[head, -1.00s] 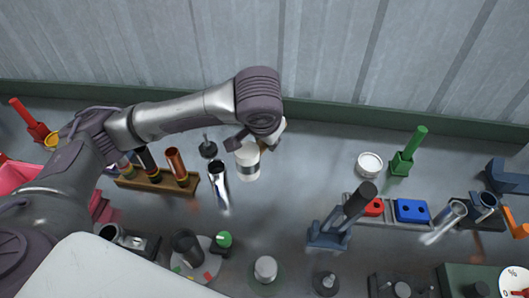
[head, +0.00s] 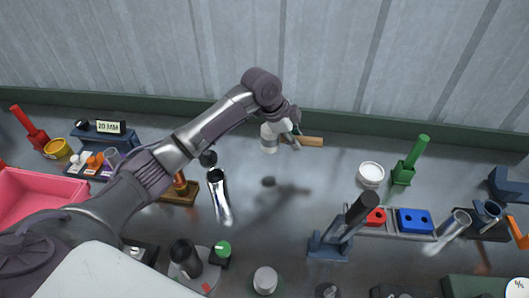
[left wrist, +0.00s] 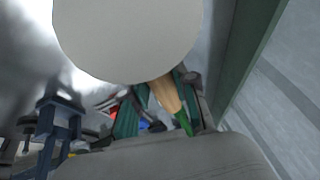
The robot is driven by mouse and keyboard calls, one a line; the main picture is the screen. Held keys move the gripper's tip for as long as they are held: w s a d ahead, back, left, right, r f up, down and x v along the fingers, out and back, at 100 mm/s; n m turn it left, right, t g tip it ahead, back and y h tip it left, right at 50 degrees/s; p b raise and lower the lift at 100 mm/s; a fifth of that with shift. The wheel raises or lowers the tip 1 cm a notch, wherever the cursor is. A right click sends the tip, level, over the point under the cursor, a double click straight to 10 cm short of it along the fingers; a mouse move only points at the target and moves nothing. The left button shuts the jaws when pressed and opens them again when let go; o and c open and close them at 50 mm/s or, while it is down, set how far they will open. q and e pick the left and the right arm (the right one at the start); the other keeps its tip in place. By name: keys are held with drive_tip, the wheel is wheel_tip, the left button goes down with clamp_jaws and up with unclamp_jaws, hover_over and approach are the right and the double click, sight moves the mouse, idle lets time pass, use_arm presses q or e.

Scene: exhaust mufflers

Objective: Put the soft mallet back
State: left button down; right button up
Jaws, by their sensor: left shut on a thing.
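The soft mallet has a pale, round white head (head: 269,138) and a wooden handle (head: 311,141). My left gripper (head: 290,138) is shut on the handle close to the head and holds the mallet above the table, near the back wall. The handle points right in the head view. In the left wrist view the big pale mallet head (left wrist: 128,35) fills the upper part, and the wooden handle (left wrist: 166,95) lies between my left gripper's fingers (left wrist: 160,103). My right gripper is in neither view.
Below stands a shiny metal tube (head: 219,197). A blue stand with a dark cylinder (head: 358,210), a white round tin (head: 371,174), a green holder (head: 403,174) and a rail with red and blue blocks (head: 414,221) are on the right. The middle of the table is fairly clear.

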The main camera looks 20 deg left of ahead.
sight(270, 143)
use_arm(q)
drive_tip(key=a+f, duration=0.1)
drive_tip(key=a, duration=0.1)
drive_tip(key=a+f+p, duration=0.1)
drive_tip(key=a, duration=0.1)
drive_tip(key=a+f, duration=0.2)
drive_tip(key=a, duration=0.1)
drive_tip(key=shift+s, duration=0.4)
wheel_tip(270, 143, down, 4)
drive_tip(key=shift+r+p, duration=0.1)
drive_tip(key=shift+p, duration=0.8)
drive_tip(key=shift+f, duration=0.25)
drive_tip(key=c, duration=1.4)
unclamp_jaws()
drive_tip(key=shift+f, duration=0.15)
drive_tip(key=o, duration=0.5)
